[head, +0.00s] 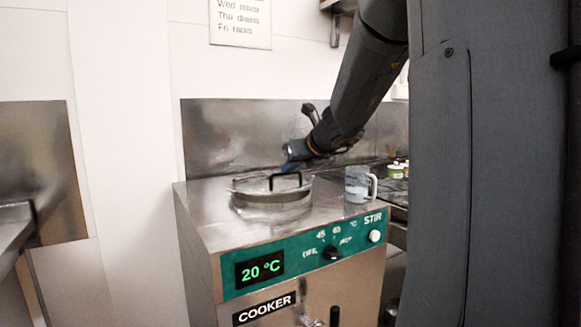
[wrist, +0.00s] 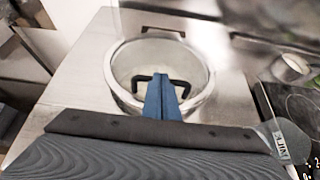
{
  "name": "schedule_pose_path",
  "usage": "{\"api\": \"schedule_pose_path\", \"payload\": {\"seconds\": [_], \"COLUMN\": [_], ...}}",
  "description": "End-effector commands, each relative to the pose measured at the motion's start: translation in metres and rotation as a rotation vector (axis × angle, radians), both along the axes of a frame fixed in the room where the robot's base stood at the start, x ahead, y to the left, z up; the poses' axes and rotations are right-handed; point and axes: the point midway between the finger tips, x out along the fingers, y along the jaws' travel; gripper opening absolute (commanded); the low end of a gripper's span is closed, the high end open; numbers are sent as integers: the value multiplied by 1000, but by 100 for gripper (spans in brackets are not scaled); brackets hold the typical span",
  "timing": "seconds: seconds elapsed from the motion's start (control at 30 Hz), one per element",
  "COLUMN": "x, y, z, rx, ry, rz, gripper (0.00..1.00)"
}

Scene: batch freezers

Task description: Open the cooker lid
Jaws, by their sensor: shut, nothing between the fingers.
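The cooker (head: 200,215) is a steel box with a green front panel reading 20 °C. Its round lid (head: 245,196) lies in the top opening and carries a black bar handle (head: 285,178). In the wrist view the lid (wrist: 132,65) sits inside a steel rim, with the black handle (wrist: 139,79) near its front side. My gripper (head: 288,158) is just above and behind the handle in the head view. Its blue fingers (wrist: 163,80) are shut and empty, and overlap the middle of the handle in the wrist view. I cannot tell whether they touch it.
A mug (head: 357,186) stands on the cooker top to the right of the lid. The front panel has a black knob (head: 332,253) and a white STIR button (head: 375,236). A steel backsplash (head: 225,135) rises behind. Small tubs (head: 396,171) stand further right.

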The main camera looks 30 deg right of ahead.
Motion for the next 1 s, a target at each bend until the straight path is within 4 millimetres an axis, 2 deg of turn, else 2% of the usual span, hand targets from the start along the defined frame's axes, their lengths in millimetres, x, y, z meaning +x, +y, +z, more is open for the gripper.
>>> {"api": "schedule_pose_path", "payload": {"seconds": [0.1,0.13,0.3,1.0], "x": [0,0,0,2], "y": [0,5,0,0], "z": [0,0,0,7], "rx": [0,0,0,0], "ry": [0,0,0,1], "rz": [0,1,0,0], "gripper": [0,0,0,0]}}
